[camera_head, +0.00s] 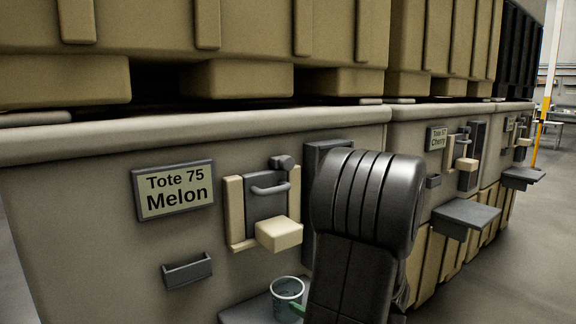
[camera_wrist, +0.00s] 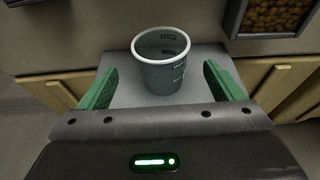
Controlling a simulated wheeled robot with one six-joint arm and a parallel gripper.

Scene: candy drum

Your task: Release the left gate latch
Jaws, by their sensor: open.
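In the head view a grey gate (camera_head: 266,214) with a curved handle sits between cream rails on the nearest tote's front. A dark knob (camera_head: 283,162) at its top right looks like the latch. A cream block (camera_head: 279,234) covers the gate's lower part. My gripper (camera_wrist: 160,82) is open, with green fingers on either side of a clear measuring cup (camera_wrist: 160,76) in the wrist view. The cup stands upright on a grey shelf (camera_wrist: 125,98), apart from both fingers. It also shows below the gate in the head view (camera_head: 288,291). The gate is outside the wrist view.
A label reading "Tote 75 Melon" (camera_head: 175,191) is left of the gate, above a small dark holder (camera_head: 188,270). More totes, one labelled Cherry (camera_head: 437,138), continue right with their own shelves (camera_head: 466,216). A framed window with brown pieces (camera_wrist: 277,14) is above right of the cup.

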